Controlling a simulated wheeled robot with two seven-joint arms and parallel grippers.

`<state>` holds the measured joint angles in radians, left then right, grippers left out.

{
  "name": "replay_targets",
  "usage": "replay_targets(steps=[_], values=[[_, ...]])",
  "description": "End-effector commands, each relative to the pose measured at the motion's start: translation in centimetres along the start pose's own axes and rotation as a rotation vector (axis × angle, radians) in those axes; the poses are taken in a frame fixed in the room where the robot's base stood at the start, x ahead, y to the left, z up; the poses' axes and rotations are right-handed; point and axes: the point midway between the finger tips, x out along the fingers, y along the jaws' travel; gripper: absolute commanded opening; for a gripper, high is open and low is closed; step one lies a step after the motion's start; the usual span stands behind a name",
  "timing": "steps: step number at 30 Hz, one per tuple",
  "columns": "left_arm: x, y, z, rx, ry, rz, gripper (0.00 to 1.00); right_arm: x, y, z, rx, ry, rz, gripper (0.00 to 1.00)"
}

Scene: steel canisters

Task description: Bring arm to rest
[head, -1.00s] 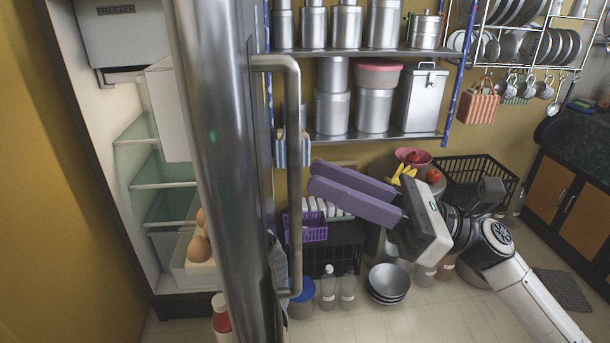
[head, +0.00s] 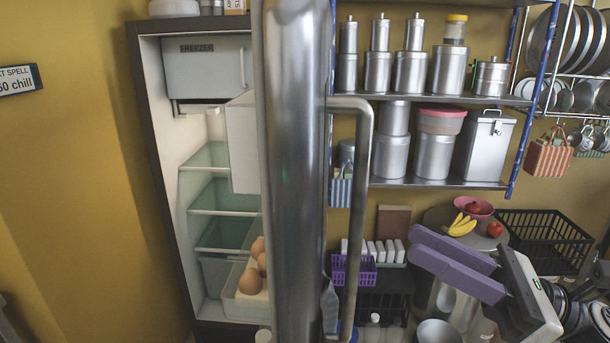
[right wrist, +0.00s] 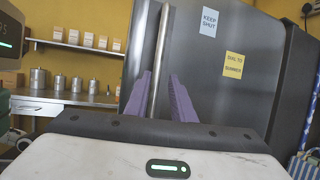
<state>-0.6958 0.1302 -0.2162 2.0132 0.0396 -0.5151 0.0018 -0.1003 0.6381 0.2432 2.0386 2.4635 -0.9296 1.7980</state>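My right gripper (head: 413,242) has two purple fingers held apart, with nothing between them in the head view. It points left towards the fridge door's handle (head: 365,210) and is apart from it, to its right. In the right wrist view, my right gripper (right wrist: 160,75) points at the steel door (right wrist: 210,60), and the handle bar (right wrist: 160,50) lines up with the gap between the fingers. The fridge door (head: 293,130) stands open and is seen nearly edge-on. My left gripper is in neither view.
The open fridge shows green-tinted shelves (head: 217,197) and eggs (head: 252,280). Shelves of steel canisters (head: 411,72) hang behind the door. A purple basket (head: 352,272), a pink fruit bowl (head: 474,207) and a black crate (head: 545,240) are near my right arm.

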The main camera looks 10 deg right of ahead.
Motion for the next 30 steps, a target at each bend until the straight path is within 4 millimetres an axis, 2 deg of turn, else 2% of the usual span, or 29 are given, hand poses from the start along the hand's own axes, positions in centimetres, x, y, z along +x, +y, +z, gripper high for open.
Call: replay_targets(steps=[2,5,9,14,18,21,24,30], values=[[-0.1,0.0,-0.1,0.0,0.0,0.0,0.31,-0.1,-0.2,-2.1,-0.051,0.048,-0.026,0.22],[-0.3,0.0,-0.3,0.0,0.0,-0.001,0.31,-0.5,-0.7,-7.0,-0.198,0.172,-0.077,0.22],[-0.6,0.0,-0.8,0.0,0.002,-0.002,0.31,-2.3,-0.6,-15.8,-0.489,0.423,-0.104,0.22],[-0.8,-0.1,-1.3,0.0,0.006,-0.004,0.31,-5.4,0.8,-24.4,-0.833,0.709,-0.021,0.22],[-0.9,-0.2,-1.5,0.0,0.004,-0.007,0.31,-8.8,3.3,-30.9,-1.163,0.953,0.167,0.22],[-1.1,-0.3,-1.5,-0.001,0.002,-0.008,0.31,-11.2,5.5,-34.5,-1.403,1.095,0.366,0.22],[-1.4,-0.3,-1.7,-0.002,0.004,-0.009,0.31,-13.2,8.0,-37.1,-1.638,1.194,0.612,0.22],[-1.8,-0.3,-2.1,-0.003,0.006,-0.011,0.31,-15.4,12.1,-39.5,-2.02,1.245,1.107,0.22]])
